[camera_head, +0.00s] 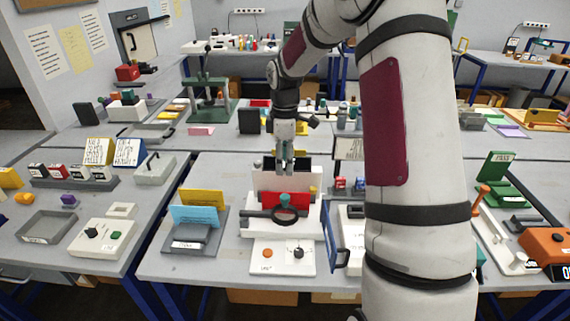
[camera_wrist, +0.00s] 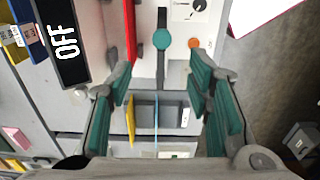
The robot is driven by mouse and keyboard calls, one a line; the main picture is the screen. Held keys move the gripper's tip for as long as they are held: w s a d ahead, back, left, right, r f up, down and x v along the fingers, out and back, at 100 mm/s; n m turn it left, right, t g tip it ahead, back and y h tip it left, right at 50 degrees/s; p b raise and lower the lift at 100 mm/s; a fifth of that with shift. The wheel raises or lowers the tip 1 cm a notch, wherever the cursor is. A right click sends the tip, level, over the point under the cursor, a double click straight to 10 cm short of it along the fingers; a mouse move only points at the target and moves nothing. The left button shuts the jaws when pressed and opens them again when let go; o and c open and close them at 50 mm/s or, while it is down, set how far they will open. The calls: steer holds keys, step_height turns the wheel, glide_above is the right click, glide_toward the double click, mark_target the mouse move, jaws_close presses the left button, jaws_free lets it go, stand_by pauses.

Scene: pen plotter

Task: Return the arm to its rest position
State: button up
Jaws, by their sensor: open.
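My gripper (camera_head: 285,165) hangs at the end of my raised arm, above the back of the pen plotter station on the middle table. In the wrist view my gripper (camera_wrist: 160,105) is open, with its teal-padded fingers apart and nothing between them. The plotter (camera_head: 313,228) is a white unit with a red panel (camera_head: 285,218), a teal knob (camera_head: 284,199) and a dark round ring (camera_head: 286,213). My arm covers part of the table to the right of it.
A grey holder (camera_head: 190,238) with yellow and blue cards stands left of the plotter. A white panel (camera_head: 270,256) with an orange button and black knob lies in front. A green device (camera_head: 495,180) and an orange device (camera_head: 546,245) stand at right.

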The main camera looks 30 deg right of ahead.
stand_by(0.3)
steer(key=s+a+r+m+t+h, duration=0.1)
steer(key=s+a+r+m+t, duration=0.45)
steer(key=s+a+r, duration=1.05)
steer(key=s+a+r+m+y, duration=0.1)
steer(key=s+m, duration=0.4)
steer(key=s, duration=0.6)
steer(key=shift+s+a+r, duration=0.2)
steer(key=shift+a+r, duration=0.3)
steer(key=shift+r, duration=0.15)
steer(key=shift+d+m, duration=0.1)
steer(key=shift+m, duration=0.15)
